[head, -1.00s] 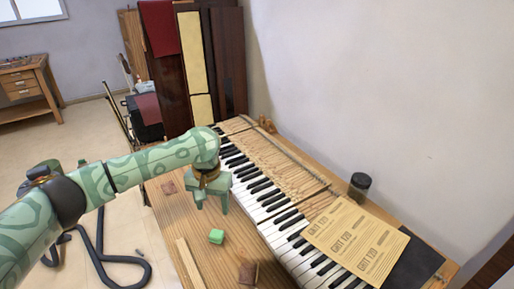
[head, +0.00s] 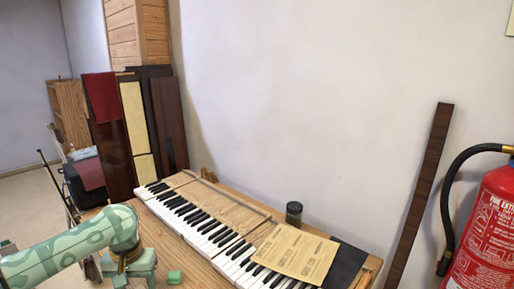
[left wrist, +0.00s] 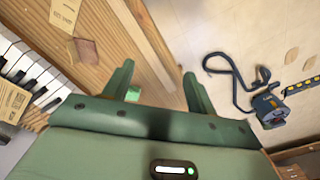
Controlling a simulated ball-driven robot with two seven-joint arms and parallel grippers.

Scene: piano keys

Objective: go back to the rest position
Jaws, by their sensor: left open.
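The green block (left wrist: 133,94) shows on the bench beyond, close to the left finger in the picture. The piano keyboard (head: 205,232) lies on the bench right of the gripper, apart from it. My right gripper is in no view.
Paper sheets (head: 288,253) and a dark jar (head: 294,213) are on the bench. A fire extinguisher (head: 495,225) hangs at the right. In the left wrist view, sandpaper pieces (left wrist: 88,52) lie on the bench, and a machine with a hose (left wrist: 268,108) is on the floor.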

